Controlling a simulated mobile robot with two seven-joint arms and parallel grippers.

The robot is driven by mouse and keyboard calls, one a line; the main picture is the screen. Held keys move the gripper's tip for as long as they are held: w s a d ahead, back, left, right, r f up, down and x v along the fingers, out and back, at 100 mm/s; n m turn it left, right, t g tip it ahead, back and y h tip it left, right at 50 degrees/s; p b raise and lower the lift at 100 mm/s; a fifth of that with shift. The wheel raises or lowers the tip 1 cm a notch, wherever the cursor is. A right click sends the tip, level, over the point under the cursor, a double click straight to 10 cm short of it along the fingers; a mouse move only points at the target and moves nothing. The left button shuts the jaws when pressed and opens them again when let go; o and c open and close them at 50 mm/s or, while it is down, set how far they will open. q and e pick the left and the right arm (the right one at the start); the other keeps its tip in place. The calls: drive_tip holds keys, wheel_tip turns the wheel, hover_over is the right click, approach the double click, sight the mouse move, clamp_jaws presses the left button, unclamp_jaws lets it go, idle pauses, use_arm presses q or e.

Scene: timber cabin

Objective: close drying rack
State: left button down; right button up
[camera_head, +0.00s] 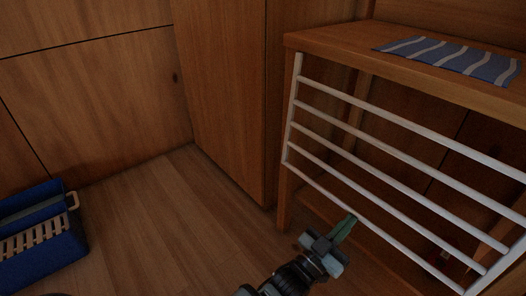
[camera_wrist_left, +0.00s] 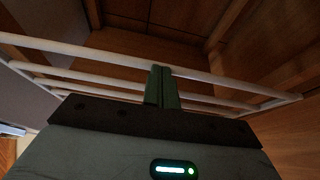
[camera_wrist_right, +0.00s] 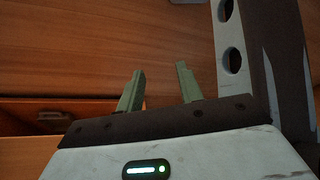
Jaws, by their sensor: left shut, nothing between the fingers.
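The drying rack (camera_head: 400,157) is a white frame of several parallel bars on the front of a wooden table (camera_head: 440,83). It hangs down steeply below the tabletop in the head view. My left gripper (camera_head: 348,222) is at the rack's lowest bar, near its left part. In the left wrist view the shut green fingers (camera_wrist_left: 161,84) overlap a white bar (camera_wrist_left: 215,78); I cannot tell whether they touch it. Nothing is between them. My right gripper (camera_wrist_right: 158,84) shows only in its own wrist view, with its fingers apart and empty.
A striped blue cloth (camera_head: 452,58) lies on the tabletop. A blue basket (camera_head: 42,262) with pale slats stands on the floor at the left. A tall wooden cabinet (camera_head: 222,90) stands left of the table. The floor (camera_head: 160,230) between basket and table is clear.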

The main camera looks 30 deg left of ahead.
use_arm(q)
drive_tip(key=w, duration=0.1)
drive_tip(key=w+d+b, duration=0.1)
drive_tip(key=w, duration=0.1)
drive_tip(key=shift+w+d, duration=0.1)
drive_tip(key=shift+w, duration=0.1)
use_arm(e)
drive_tip(key=shift+s+f, duration=0.35)
drive_tip(key=shift+w, duration=0.1)
use_arm(q)
drive_tip(key=shift+s, duration=0.1)
use_arm(e)
drive_tip(key=shift+w, duration=0.1)
